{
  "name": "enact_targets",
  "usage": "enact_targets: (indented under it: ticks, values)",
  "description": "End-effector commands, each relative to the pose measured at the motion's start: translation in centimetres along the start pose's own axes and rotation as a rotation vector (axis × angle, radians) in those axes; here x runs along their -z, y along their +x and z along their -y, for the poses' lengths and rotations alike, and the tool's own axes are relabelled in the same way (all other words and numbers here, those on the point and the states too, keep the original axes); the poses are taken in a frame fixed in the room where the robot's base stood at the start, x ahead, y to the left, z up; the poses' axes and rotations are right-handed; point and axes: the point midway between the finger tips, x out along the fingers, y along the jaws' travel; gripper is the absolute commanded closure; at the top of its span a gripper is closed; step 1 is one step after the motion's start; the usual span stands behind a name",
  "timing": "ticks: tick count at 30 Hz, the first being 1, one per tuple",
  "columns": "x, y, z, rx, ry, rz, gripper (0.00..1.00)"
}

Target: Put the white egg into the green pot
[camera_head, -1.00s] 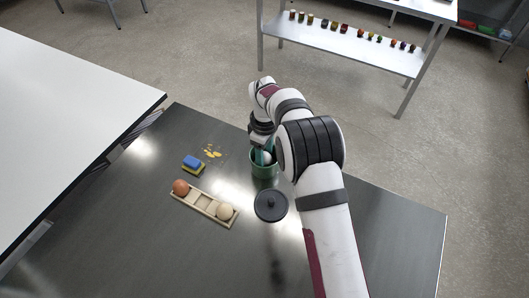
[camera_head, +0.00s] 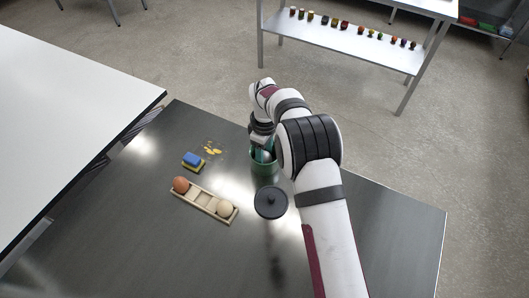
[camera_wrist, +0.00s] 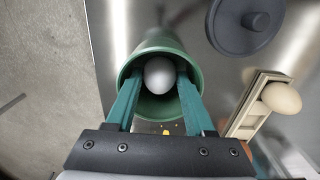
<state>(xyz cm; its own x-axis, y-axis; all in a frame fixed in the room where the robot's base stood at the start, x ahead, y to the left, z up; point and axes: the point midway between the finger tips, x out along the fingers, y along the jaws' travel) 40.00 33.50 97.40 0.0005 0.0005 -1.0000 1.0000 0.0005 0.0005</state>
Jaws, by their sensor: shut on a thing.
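The white egg (camera_wrist: 159,75) is held between the two green fingers of my gripper (camera_wrist: 158,88), which is shut on it. In the wrist view the egg and fingertips show within the round mouth of the green pot (camera_wrist: 190,50). In the head view the green pot (camera_head: 265,169) stands upright on the dark table, with my gripper (camera_head: 262,152) over and partly in its mouth. My wrist and fingers hide part of the pot's opening there. How far the egg is above the pot's bottom I cannot tell.
A dark round lid (camera_head: 270,203) lies just in front of the pot. A wooden rack (camera_head: 204,200) to the left holds a brown egg (camera_head: 180,185) and a cream egg (camera_head: 225,209).

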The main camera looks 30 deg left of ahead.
Motion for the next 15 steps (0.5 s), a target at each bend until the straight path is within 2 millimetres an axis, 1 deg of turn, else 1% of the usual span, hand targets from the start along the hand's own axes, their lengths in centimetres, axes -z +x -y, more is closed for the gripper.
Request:
enact_targets:
  ticks: [1,5,6,7,11,14,15]
  values:
    - [0.0,0.0,0.0,0.000,0.000,0.000,0.45]
    - [0.0,0.0,0.0,0.000,0.000,0.000,0.21]
    - [0.0,0.0,0.0,0.000,0.000,0.000,0.14]
    - [0.0,0.0,0.0,0.000,0.000,0.000,0.11]
    - [0.0,-0.3,0.0,0.000,0.000,0.000,0.11]
    - [0.1,-1.5,-0.1,-0.002,0.000,-0.002,0.11]
    - [0.1,-2.3,-0.1,-0.003,0.000,-0.002,0.11]
